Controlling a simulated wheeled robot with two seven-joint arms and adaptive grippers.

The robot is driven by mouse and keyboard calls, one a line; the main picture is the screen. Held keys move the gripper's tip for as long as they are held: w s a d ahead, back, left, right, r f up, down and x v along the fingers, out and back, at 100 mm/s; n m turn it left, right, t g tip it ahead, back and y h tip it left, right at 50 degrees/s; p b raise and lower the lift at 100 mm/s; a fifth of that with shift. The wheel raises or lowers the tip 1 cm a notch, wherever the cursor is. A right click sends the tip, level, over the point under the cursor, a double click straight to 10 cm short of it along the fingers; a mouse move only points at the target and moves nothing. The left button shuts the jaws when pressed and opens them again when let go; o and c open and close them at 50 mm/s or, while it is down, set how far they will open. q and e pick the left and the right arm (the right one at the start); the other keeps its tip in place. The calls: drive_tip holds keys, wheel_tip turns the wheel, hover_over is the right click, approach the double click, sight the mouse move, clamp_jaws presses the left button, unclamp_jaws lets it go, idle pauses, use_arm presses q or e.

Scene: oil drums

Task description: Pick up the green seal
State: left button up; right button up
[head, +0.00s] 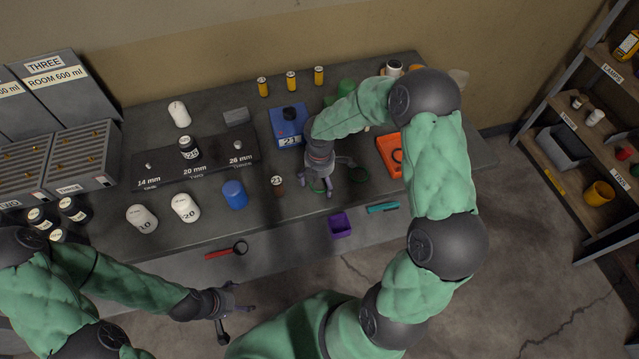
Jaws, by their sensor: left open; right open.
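I cannot tell which one is the green seal. The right gripper is open and points down over them, its fingers partly covering the area between. I cannot tell whether it touches either ring. My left gripper (234,322) is open and empty, off the table's front edge at the lower left.
A red-handled ring tool (226,251), a purple box (340,226) and a teal item (383,207) are along the front edge. An orange tray (385,150) stands right of the rings.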

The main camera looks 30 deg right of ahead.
drive_tip(key=c, duration=0.8)
drive_tip(key=shift+c, duration=0.2)
